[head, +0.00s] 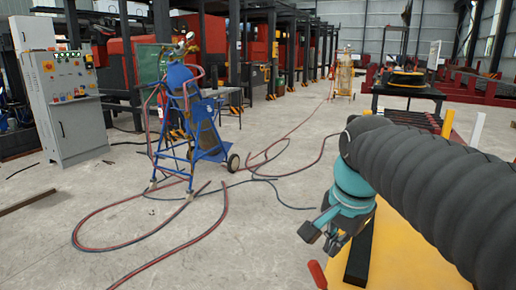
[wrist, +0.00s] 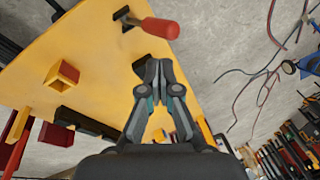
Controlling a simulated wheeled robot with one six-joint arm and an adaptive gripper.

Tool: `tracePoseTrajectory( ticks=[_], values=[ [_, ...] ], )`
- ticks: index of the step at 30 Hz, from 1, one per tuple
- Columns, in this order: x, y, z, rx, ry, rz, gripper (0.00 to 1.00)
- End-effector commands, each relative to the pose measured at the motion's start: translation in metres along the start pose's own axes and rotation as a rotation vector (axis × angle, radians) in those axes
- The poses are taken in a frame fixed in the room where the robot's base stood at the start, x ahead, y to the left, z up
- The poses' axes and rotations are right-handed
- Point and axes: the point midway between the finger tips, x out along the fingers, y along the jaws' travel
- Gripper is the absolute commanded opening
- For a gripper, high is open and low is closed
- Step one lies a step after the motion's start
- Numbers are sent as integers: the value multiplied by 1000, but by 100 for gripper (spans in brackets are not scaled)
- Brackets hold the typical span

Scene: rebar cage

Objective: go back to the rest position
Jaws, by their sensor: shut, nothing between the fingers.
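My gripper (head: 322,236) hangs at the end of my arm, beside and above the left edge of the yellow table (head: 393,250) in the head view. In the wrist view my gripper (wrist: 153,66) has its fingers together and nothing is held between them. Part of the table is hidden behind my arm in the head view.
A red-handled tool (wrist: 158,28) lies at the table's edge; its handle (head: 317,273) shows in the head view. A blue gas-cylinder cart (head: 196,135) stands among hoses on the floor.

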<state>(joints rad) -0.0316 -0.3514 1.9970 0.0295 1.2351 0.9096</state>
Motion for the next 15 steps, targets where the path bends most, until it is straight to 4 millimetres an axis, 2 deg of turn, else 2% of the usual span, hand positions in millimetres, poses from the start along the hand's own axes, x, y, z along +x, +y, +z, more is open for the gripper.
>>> tracePoseTrajectory(
  ticks=[6,11,15],
  values=[
    [26,25,13,-430,62,-36,0],
    [44,47,25,-695,115,-48,0],
    [60,71,40,-876,167,-51,0]
  ],
)
